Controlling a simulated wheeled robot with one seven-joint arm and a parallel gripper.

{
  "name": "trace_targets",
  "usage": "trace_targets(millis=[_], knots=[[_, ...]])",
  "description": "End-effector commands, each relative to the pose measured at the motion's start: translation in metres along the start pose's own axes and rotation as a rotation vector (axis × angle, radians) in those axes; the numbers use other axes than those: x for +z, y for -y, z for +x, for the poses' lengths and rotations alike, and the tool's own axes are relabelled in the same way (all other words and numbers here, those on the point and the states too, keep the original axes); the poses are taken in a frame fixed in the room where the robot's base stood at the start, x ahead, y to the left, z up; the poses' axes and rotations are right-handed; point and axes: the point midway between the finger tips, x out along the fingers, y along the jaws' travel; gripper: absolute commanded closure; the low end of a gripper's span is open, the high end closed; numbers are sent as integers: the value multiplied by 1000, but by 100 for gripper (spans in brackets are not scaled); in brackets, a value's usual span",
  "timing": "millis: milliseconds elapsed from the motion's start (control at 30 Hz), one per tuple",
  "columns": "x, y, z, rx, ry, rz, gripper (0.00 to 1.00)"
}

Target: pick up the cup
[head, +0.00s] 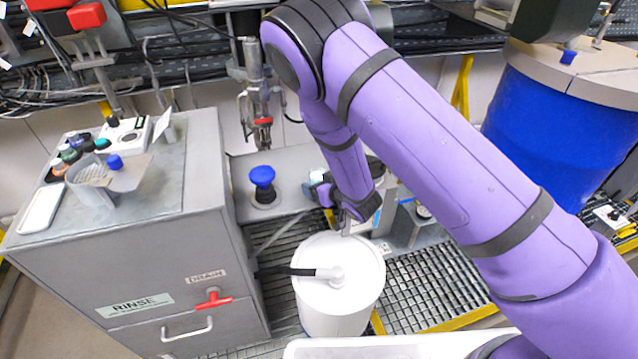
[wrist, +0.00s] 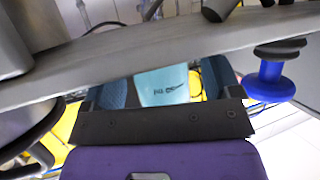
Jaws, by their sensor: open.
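A pale grey cup-like vessel (head: 92,185) with markings stands on top of the grey cabinet at the left in the head view. I cannot tell for certain that it is the cup. My gripper (head: 345,224) is well to its right, low beside the white lidded drum; its fingertips are hard to make out there. In the wrist view my gripper (wrist: 163,88) is open, with a dark finger on each side. A light-blue surface (wrist: 162,86) with dark lettering shows between the fingers; whether it is near them or far behind is unclear.
The cabinet (head: 170,255) carries a white tray and several coloured knobs. A white drum (head: 335,315) with a hose stands on the grating. A blue knob (head: 262,178) rises from the grey shelf, and a large blue drum (head: 545,125) stands at right.

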Motion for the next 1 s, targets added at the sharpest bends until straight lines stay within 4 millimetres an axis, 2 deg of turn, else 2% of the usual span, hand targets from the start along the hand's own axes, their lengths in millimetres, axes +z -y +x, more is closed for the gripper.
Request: trace_targets(millis=[267,367,500,533,1000], knots=[[0,0,4,0,1,0,16],[0,0,4,0,1,0,35],[0,0,4,0,1,0,67],[0,0,4,0,1,0,72],[-2,0,3,0,0,0,72]])
